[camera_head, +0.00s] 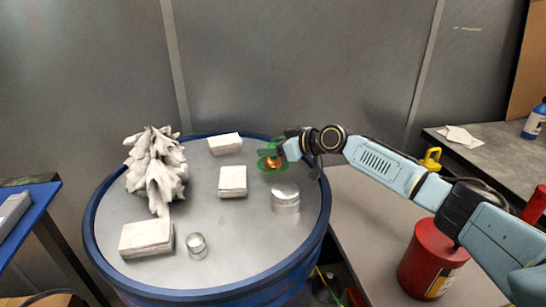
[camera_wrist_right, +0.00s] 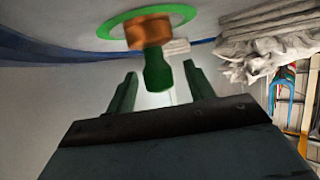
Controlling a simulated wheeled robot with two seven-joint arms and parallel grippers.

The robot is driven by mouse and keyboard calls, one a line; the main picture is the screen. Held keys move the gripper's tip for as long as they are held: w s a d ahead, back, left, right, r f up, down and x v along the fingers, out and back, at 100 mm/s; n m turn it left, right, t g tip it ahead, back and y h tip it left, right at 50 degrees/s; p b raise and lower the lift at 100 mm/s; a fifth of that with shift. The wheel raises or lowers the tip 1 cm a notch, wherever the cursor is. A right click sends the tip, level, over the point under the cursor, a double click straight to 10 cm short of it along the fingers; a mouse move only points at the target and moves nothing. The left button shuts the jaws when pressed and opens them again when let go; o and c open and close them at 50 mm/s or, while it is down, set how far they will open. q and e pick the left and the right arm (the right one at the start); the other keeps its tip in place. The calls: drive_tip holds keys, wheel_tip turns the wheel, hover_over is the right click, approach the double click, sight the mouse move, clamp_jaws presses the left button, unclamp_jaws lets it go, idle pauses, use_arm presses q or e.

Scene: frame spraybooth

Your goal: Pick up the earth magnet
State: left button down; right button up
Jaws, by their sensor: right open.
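The earth magnet (camera_head: 272,163) appears to be the piece with a green disc, a copper-coloured collar and a dark green stem, on the far right part of the drum top. It also shows in the right wrist view (camera_wrist_right: 150,35). My right gripper (camera_head: 279,146) reaches in from the right at the magnet and partly covers it. In the right wrist view the right gripper (camera_wrist_right: 160,70) is open, with the magnet's stem showing between its two green fingers. I cannot tell whether either finger touches the stem. My left gripper is not in view.
A red canister (camera_head: 428,260) stands at the right. A grey wall rises behind.

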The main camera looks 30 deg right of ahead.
clamp_jaws()
idle(0.4)
